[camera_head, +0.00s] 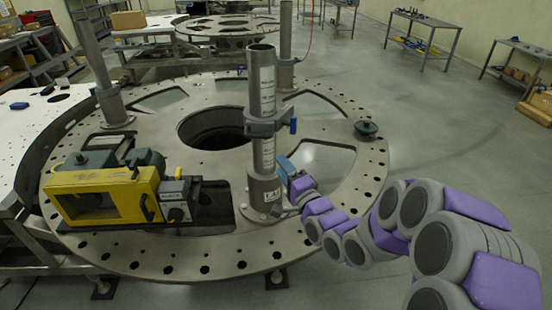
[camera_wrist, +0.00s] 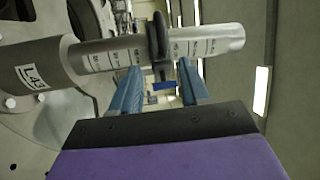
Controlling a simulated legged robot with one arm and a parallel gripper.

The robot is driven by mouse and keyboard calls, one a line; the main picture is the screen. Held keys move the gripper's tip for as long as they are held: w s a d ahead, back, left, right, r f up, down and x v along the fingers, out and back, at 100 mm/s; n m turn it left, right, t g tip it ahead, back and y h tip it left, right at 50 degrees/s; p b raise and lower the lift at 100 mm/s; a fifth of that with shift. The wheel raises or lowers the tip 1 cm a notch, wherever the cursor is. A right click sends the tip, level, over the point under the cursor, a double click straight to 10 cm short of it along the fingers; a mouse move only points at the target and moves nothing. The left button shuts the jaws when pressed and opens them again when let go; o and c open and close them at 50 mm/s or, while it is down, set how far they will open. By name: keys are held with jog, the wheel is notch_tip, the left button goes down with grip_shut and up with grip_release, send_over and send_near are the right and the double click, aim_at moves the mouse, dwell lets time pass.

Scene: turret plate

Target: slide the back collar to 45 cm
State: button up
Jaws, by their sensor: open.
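The nearest upright post (camera_head: 262,82) stands on the round turret plate (camera_head: 215,262) and carries printed scale marks. A grey clamp collar (camera_head: 262,127) with a blue knob (camera_head: 293,126) sits around its middle. In the wrist view the post (camera_wrist: 205,42) lies sideways, with a dark collar (camera_wrist: 156,36) around it and marks on both sides; the numbers are too small to read surely. My gripper (camera_head: 287,168) is beside the post, below the collar. In the wrist view my gripper (camera_wrist: 160,68) is open, its blue fingertips apart near the collar, holding nothing visible.
Two more posts, back left (camera_head: 95,60) and back right (camera_head: 286,45), rise from the plate. A yellow machine (camera_head: 103,197) sits at the front left. The plate has a large central hole and cut-outs. Open floor (camera_head: 440,130) lies to the right.

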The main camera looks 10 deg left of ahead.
jog(key=shift+v, duration=0.9)
jog(key=shift+f, duration=0.1)
jog(key=s+d+f+n+g+h+b, duration=0.1)
jog(key=s+d+f+n+g+h, duration=0.1)
jog(key=s+d+f+g+h, duration=0.25)
jog(key=s+d+f+n+g+h+b, duration=0.1)
jog(key=s+d+n+h, duration=0.15)
jog(key=s+d, duration=0.4)
jog(key=s+d+f+n+g+h, duration=0.2)
jog(key=s+d+f+g+h, duration=0.15)
jog(key=d, duration=0.35)
jog(key=s+d+r+n+g+h+b, duration=0.1)
jog(key=s+g, duration=0.3)
jog(key=s, duration=0.9)
jog(key=s+d+r+n+g+h+b, duration=0.1)
jog(key=s+d+g, duration=0.2)
jog(key=s, duration=1.1)
jog(key=shift+s+g, duration=0.15)
jog(key=shift+g, duration=0.35)
jog(key=shift+n, duration=0.25)
